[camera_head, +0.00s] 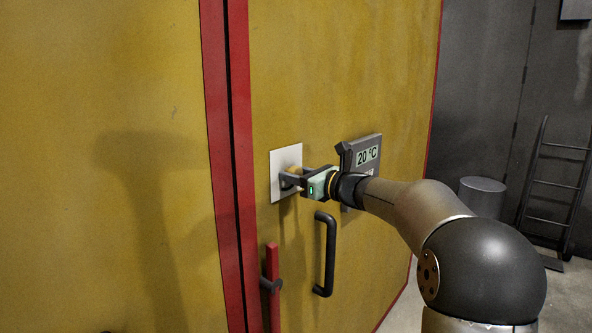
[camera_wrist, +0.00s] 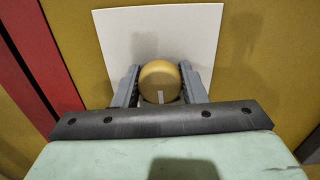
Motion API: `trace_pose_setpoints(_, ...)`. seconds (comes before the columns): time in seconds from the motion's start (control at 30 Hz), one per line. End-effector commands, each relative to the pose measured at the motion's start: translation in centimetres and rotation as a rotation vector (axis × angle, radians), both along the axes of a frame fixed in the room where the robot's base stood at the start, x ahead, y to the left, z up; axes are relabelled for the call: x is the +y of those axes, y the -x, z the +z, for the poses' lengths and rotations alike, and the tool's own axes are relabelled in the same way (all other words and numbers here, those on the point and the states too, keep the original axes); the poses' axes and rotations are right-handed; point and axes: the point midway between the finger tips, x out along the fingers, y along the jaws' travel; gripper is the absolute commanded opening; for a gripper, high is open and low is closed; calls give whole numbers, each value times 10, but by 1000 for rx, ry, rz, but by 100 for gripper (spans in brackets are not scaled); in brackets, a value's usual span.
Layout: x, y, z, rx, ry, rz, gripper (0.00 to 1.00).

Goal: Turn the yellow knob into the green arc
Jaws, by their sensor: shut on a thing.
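The yellow knob (camera_wrist: 160,76) sits on a white square plate (camera_wrist: 200,28) in the wrist view. A small pale mark shows on the knob's lower face. My gripper (camera_wrist: 159,84) has one finger on each side of the knob and is shut on it. In the head view my gripper (camera_head: 289,182) reaches the white plate (camera_head: 285,158) on the yellow oven door, and the knob (camera_head: 295,170) is mostly hidden by it. No green arc can be made out on the visible part of the plate in either view.
A grey panel with a display (camera_head: 367,155) reading 20 °C is right of the plate, partly behind my wrist. A black door handle (camera_head: 330,255) and a red lever (camera_head: 272,285) are below. A red door edge (camera_wrist: 28,50) runs left of the plate.

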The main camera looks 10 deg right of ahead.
Motion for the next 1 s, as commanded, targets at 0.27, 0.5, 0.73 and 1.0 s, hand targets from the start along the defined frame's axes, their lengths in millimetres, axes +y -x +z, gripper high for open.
trace_pose_setpoints(0.27, 0, 0, -1, 28, -32, 0, 15)
trace_pose_setpoints(0.5, 0, 0, -1, 28, -32, 0, 15)
trace_pose_setpoints(0.73, 0, 0, -1, 28, -32, 0, 60)
trace_pose_setpoints(1.0, -1, 1, -1, 26, -32, -1, 60)
